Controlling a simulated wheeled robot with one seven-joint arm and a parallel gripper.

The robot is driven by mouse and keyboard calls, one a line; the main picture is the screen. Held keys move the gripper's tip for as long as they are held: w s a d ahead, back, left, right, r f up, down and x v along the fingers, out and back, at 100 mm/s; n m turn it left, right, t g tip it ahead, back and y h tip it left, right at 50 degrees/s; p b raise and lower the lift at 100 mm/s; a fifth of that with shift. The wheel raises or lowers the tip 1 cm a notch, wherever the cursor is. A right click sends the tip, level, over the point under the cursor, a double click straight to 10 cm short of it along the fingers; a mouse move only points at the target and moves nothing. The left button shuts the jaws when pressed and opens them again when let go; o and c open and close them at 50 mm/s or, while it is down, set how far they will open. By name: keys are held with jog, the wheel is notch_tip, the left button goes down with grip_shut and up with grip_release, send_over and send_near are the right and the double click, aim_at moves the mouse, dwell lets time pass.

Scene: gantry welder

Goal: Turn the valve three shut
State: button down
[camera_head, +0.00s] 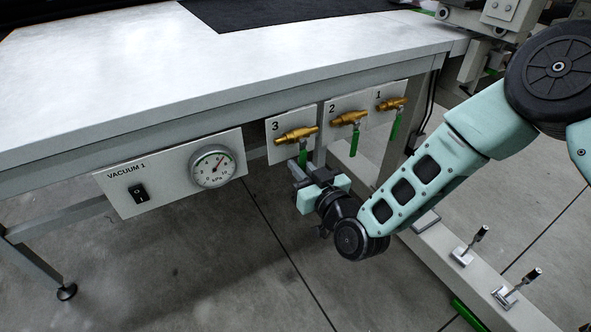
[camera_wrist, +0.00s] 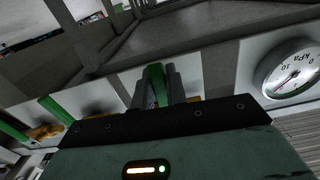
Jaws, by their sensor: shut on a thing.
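Valve three (camera_head: 296,136) is a brass valve on a white plate marked 3, under the front edge of the white table. Its green handle (camera_head: 303,155) hangs down below the brass body. My gripper (camera_head: 301,172) is just below the valve and shut on the green handle. In the wrist view the green handle (camera_wrist: 156,85) stands between the two grey fingers of my gripper (camera_wrist: 158,88). The handle's lower end is hidden by the fingers in the head view.
Valve two (camera_head: 347,118) and valve one (camera_head: 391,104), handles down, are to the right. A vacuum panel (camera_head: 120,190) with a black switch (camera_head: 138,194) and a round gauge (camera_head: 212,167) is to the left. The table (camera_head: 200,75) overhangs the valves. Open floor lies below.

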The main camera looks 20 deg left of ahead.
jog(key=c, duration=1.4)
grip_release()
jog(key=shift+d, duration=0.1)
jog(key=v, duration=1.7)
jog(key=shift+s+p, duration=0.2)
jog(key=shift+p, duration=0.1)
